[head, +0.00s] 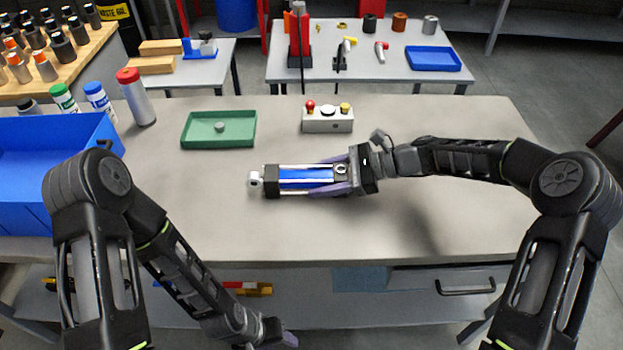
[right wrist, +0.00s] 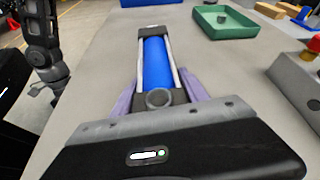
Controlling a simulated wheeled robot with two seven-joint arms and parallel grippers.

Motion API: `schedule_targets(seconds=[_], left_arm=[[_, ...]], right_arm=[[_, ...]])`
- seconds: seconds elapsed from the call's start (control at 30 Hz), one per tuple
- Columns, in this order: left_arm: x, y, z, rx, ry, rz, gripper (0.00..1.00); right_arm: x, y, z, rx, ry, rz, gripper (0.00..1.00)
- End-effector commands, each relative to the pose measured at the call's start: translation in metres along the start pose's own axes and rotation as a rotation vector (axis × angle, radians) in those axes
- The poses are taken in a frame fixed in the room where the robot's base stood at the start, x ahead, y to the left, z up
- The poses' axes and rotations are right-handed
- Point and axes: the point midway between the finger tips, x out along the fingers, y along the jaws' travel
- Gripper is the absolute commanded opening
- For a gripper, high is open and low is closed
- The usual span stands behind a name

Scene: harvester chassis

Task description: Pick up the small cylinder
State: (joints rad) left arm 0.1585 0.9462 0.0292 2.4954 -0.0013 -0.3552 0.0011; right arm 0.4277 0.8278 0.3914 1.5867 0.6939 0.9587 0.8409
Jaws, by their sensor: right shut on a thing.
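A cylinder (head: 306,178) with a blue barrel, black end blocks, silver rods and a pale rod end at its left lies level over the middle of the bench. My right gripper (head: 338,179) is shut on its right end block, with purple fingers on both sides. The right wrist view shows the cylinder (right wrist: 156,66) between the fingers (right wrist: 160,95), pointing away. I cannot tell whether it touches the bench. My left gripper (head: 281,337) hangs low in front of the bench, partly cut off by the picture edge, away from the cylinder.
A green tray (head: 190,132) with a small grey part stands behind the cylinder. A control box (head: 328,126) with a red and a yellow button is just behind my right gripper. A blue bin (head: 60,128) and several bottles are at the left. The bench front is clear.

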Motion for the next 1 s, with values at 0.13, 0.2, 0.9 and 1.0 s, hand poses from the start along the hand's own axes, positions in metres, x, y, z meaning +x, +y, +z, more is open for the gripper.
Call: schedule_targets(seconds=[0.13,0.2,0.9,1.0], left_arm=[[0.001,0.000,0.000,0.000,0.000,0.000,0.49],[0.001,-0.001,0.000,0.000,0.000,0.000,0.49],[0.009,-0.003,0.000,0.000,0.001,0.000,0.49],[0.009,-0.003,0.000,0.000,0.001,0.000,0.49]], right_arm=[[-0.002,-0.002,0.003,-0.002,0.002,-0.002,0.00],[-0.003,-0.002,0.006,-0.002,0.003,-0.003,0.00],[-0.037,-0.017,0.091,-0.003,-0.001,-0.003,0.00],[-0.038,-0.017,0.093,-0.003,-0.001,-0.003,0.00]])
